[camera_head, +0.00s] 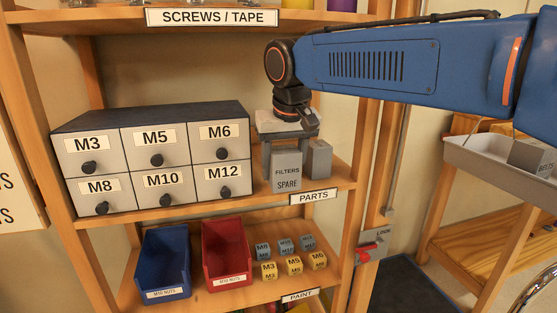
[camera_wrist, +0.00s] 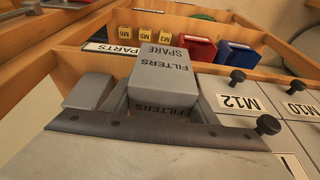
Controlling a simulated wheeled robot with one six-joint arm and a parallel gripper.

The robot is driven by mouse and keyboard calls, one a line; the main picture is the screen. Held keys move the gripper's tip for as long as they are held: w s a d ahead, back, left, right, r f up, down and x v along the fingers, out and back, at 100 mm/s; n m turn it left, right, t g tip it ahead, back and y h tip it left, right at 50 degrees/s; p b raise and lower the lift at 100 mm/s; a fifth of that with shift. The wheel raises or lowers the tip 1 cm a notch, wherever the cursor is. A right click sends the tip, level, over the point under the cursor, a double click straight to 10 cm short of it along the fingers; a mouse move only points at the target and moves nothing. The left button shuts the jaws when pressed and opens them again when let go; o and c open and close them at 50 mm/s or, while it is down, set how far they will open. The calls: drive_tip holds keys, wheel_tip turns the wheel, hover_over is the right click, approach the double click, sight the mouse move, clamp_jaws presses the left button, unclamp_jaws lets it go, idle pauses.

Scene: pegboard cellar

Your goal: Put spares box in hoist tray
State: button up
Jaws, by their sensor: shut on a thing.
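The spares box (camera_head: 286,171) is a grey block labelled "FILTERS SPARE" at the right end of the parts shelf. My gripper (camera_head: 287,147) reaches down over it from above, with its fingers at the box's sides, shut on it. In the wrist view the spares box (camera_wrist: 162,72) shows large between the fingers, its label upside down. Whether its base still touches the shelf is unclear. The hoist tray (camera_head: 470,160) is a shallow grey tray hanging by cords at the far right. A grey box labelled "BELTS" (camera_head: 533,157) is in it.
A second grey box (camera_head: 320,158) stands close to the right of the spares box; it also shows in the wrist view (camera_wrist: 90,92). A drawer cabinet (camera_head: 150,160) stands left. Blue bin (camera_head: 165,262), red bin (camera_head: 226,255) and small labelled blocks occupy the lower shelf. A shelf post (camera_head: 365,170) stands between shelf and tray.

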drive_tip(key=s, duration=0.3)
drive_tip(key=s+d, duration=0.1)
drive_tip(key=s, duration=0.2)
drive_tip(key=s+d, duration=0.1)
drive_tip(key=s, duration=0.3)
